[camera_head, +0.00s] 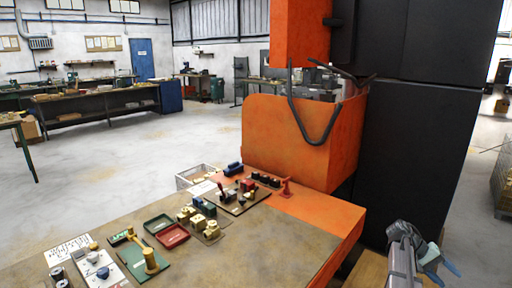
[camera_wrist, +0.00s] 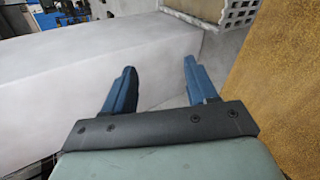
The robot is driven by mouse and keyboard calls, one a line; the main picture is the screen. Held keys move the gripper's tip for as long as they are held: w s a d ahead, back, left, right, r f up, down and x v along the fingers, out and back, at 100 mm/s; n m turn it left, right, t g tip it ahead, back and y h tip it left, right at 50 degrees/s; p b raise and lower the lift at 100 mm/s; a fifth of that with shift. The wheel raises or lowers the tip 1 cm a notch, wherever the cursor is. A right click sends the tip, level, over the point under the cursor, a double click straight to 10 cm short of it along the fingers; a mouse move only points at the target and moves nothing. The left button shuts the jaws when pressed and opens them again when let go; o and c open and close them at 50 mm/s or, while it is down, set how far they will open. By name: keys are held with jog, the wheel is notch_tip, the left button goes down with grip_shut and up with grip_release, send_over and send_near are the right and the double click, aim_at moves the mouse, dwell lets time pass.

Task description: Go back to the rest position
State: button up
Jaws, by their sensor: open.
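My gripper (camera_wrist: 160,68) is open in the wrist view. Its two blue fingers stand well apart with nothing between them. Past the fingers I see pale floor and a light grey surface. In the head view my gripper (camera_head: 446,271) is at the lower right, beside the table's right edge and apart from the things on the table. Part of it is cut off or hidden by the arm there.
The brown worktable (camera_head: 262,245) holds a green tray (camera_head: 158,223), a red tray (camera_head: 172,236), brass-coloured pieces and a small red clamp-like part (camera_head: 286,188). An orange machine (camera_head: 300,140) stands behind. A white crate (camera_head: 197,175) is past the table. The table's front right is clear.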

jog(key=s+d+f+g+y, duration=0.15)
jog(key=s+d+f, duration=0.35)
jog(key=s, duration=0.5)
jog(key=s+d+f+g, duration=0.2)
jog(key=s+d, duration=0.5)
jog(key=s, duration=0.3)
jog(key=s+a+f+n+y, duration=0.25)
jog(key=a+f, duration=0.25)
jog(key=f, duration=0.4)
jog(key=s+a+f+n+t+y, duration=0.15)
jog(key=s+a+f, duration=0.3)
jog(key=f, duration=0.55)
jog(key=s+a+f+n+y, duration=0.2)
jog(key=a+f, duration=0.3)
jog(key=f, duration=0.4)
jog(key=a+f+n+y, duration=0.1)
jog(key=a+f, duration=0.4)
jog(key=a, duration=0.3)
jog(key=a+f+n+y, duration=0.2)
jog(key=a+f, duration=0.2)
jog(key=a, duration=0.4)
jog(key=a+m+t+h, duration=0.1)
jog(key=a+m+t, duration=0.1)
jog(key=a, duration=2.9)
jog(key=shift+s+r+m+t, duration=0.3)
jog(key=shift+s+m, duration=0.15)
jog(key=shift+m, duration=0.05)
